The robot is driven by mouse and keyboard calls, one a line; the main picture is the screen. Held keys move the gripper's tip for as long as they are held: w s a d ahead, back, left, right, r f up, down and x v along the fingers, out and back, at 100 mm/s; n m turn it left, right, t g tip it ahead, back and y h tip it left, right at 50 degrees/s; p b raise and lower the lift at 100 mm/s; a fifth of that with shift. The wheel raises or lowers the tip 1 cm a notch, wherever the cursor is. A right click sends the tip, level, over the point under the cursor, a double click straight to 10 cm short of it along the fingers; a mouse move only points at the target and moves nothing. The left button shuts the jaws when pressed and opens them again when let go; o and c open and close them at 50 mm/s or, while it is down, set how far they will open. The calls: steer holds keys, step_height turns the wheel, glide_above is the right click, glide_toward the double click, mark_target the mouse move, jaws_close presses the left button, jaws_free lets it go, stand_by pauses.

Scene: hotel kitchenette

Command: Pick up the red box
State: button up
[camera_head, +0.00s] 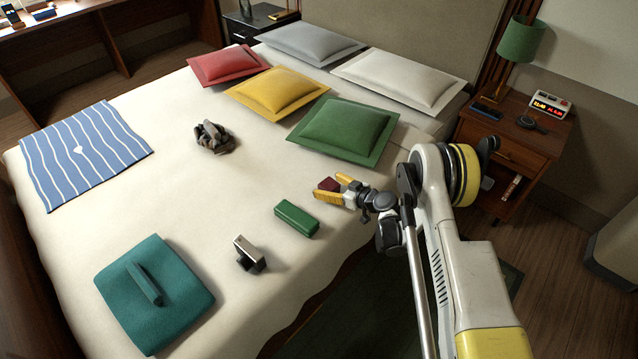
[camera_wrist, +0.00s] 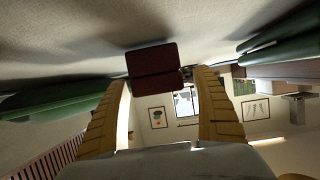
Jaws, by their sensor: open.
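The small dark red box (camera_head: 328,184) is at the right side of the bed, below the green pillow. In the wrist view the red box (camera_wrist: 155,68) is ahead of my gripper (camera_wrist: 162,84), centred roughly between the two yellow fingertips. In the head view my gripper (camera_head: 334,190) reaches in from the right, with its fingers open around or just short of the box. A gap shows between the box and each finger in the wrist view. The fingers partly hide the box in the head view.
A green box (camera_head: 297,218) lies close by, to the lower left, with a metallic object (camera_head: 249,252) beyond it. The green pillow (camera_head: 344,131) is behind. A teal folded cloth (camera_head: 155,317) and a crumpled cloth (camera_head: 212,137) lie farther left. The nightstand (camera_head: 500,150) is right.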

steer(key=shift+w+a, duration=0.1)
steer(key=shift+w, duration=0.05)
steer(key=shift+c, duration=0.5)
steer(key=shift+d, duration=0.2)
steer(key=c, duration=1.2)
steer(key=shift+r, duration=0.1)
